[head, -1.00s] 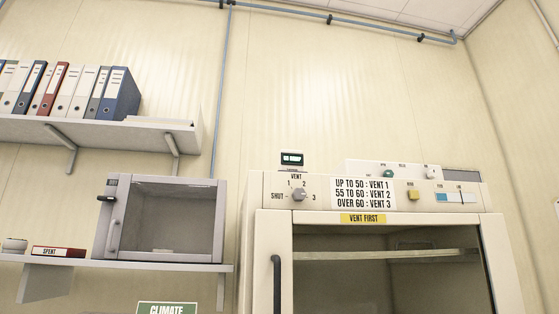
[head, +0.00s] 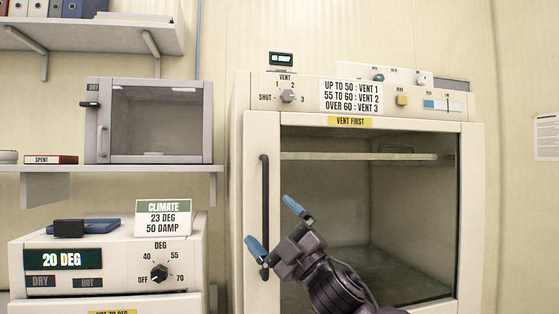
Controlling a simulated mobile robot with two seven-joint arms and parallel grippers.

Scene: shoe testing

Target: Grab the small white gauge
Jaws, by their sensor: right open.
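My left gripper is not in view.
The large cream cabinet (head: 472,215) has a vent knob (head: 288,96) and a vent label (head: 351,96). At left are a unit reading 20 DEG (head: 120,259), a CLIMATE sign (head: 163,218), a small glass-fronted cabinet (head: 207,125) and shelves with binders.

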